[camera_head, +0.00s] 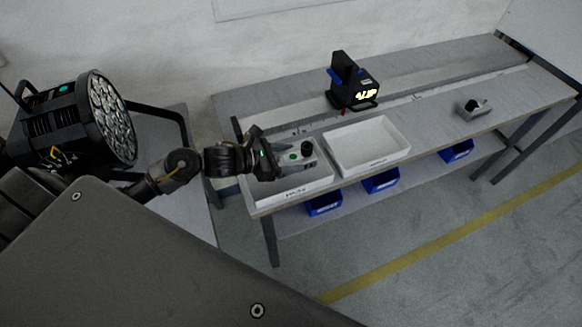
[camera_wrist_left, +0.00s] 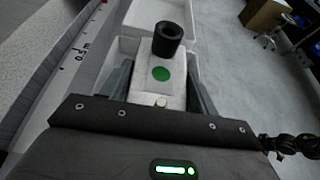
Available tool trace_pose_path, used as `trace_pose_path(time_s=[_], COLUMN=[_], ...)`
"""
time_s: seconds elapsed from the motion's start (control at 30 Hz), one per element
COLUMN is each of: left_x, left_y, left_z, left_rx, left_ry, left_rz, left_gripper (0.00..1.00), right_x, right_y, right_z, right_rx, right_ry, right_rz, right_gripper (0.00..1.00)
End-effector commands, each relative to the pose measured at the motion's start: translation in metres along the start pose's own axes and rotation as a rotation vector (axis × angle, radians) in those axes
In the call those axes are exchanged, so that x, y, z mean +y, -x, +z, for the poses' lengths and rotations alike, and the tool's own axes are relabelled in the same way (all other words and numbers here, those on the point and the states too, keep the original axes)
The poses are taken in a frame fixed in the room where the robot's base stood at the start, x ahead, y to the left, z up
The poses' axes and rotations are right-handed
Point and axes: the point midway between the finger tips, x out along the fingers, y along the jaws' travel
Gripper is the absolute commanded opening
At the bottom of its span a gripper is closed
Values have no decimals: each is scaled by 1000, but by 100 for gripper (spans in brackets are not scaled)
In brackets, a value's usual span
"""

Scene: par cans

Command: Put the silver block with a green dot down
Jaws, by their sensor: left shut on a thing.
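The silver block with a green dot (camera_head: 296,157) is in my left gripper (camera_head: 283,156), above the left white tray (camera_head: 262,192). In the left wrist view the block (camera_wrist_left: 147,88) lies between the two fingers of my gripper (camera_wrist_left: 160,85), with its green dot and a black cylindrical knob facing the camera. My left gripper is shut on it. I cannot tell whether the block touches the tray. My right gripper is not in view.
A right white tray (camera_head: 366,144), which looks empty, stands beside the left one on the bench (camera_head: 425,128). A black device with a lit display (camera_head: 354,84) stands behind. Another silver block with a black knob (camera_head: 473,108) sits farther right. A large stage light (camera_head: 78,122) is at left.

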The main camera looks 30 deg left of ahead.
Motion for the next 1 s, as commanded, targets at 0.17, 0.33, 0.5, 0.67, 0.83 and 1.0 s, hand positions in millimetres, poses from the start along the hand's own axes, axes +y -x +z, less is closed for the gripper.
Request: trace_pose_path(time_s=[0.17,0.33,0.5,0.67,0.83,1.0], left_x=[2,4,5,5,5,5], left_y=[-4,-13,-24,-26,-26,-27], left_z=[0,-6,-29,-34,-34,-38], left_rx=[-4,-6,-5,-5,-5,-1], left_ry=[-1,0,3,-2,-2,-1], left_rz=[1,1,2,2,2,1], left_gripper=[19,19,19,19,19,62], right_x=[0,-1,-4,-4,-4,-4], right_y=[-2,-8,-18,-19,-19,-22], right_z=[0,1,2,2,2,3], right_rx=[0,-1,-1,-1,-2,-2], right_ry=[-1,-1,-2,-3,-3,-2], right_rz=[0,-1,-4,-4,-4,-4], right_gripper=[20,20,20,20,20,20])
